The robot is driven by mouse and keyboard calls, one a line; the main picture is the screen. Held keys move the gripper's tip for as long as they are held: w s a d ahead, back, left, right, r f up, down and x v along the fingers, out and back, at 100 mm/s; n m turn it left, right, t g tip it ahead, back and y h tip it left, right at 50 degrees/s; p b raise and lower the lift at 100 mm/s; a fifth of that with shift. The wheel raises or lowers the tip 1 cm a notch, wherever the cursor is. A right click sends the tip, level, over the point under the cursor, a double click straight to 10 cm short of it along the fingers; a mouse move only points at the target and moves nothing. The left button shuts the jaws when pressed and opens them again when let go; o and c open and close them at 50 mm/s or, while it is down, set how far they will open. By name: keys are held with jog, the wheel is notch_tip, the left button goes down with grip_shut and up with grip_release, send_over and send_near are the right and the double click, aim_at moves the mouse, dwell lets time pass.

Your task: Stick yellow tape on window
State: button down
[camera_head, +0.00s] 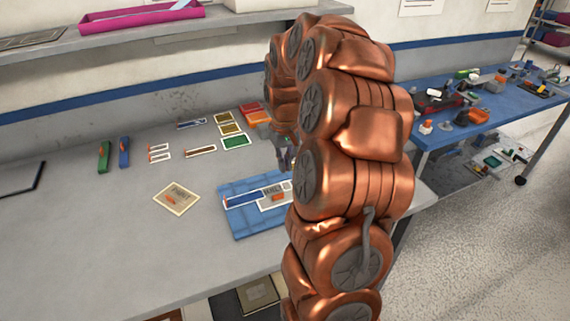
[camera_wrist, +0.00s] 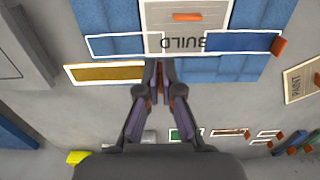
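The yellow tape (camera_wrist: 103,73), a gold strip with a white border, lies level at the near edge of the blue pad (camera_wrist: 245,69) in the wrist view. My gripper (camera_wrist: 159,72) has its fingertips nearly together at the tape's right end, apparently pinching it; the fingertips hide that end. An empty white-outlined window (camera_wrist: 124,45) is on the pad beside the BUILD card (camera_wrist: 187,42), just beyond the tape. In the head view my arm covers this part, and my gripper (camera_head: 285,158) shows only partly.
A blue strip (camera_wrist: 243,42) with an orange tab lies on the card's other side. The PAINT card (camera_head: 176,198), a green block (camera_head: 104,156) and a blue block (camera_head: 124,152) lie left of the pad. A shelf (camera_head: 150,40) runs above the back of the table.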

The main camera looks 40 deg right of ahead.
aim_at(285, 188)
jog(key=shift+f+b, duration=1.7)
jog(key=shift+f, duration=1.45)
jog(key=shift+f+b, duration=0.35)
jog(key=shift+b, duration=0.5)
jog(key=c, duration=0.9)
grip_release()
jog(key=shift+r, duration=0.2)
jog(key=shift+r+p, duration=0.35)
jog(key=shift+r, duration=1.8)
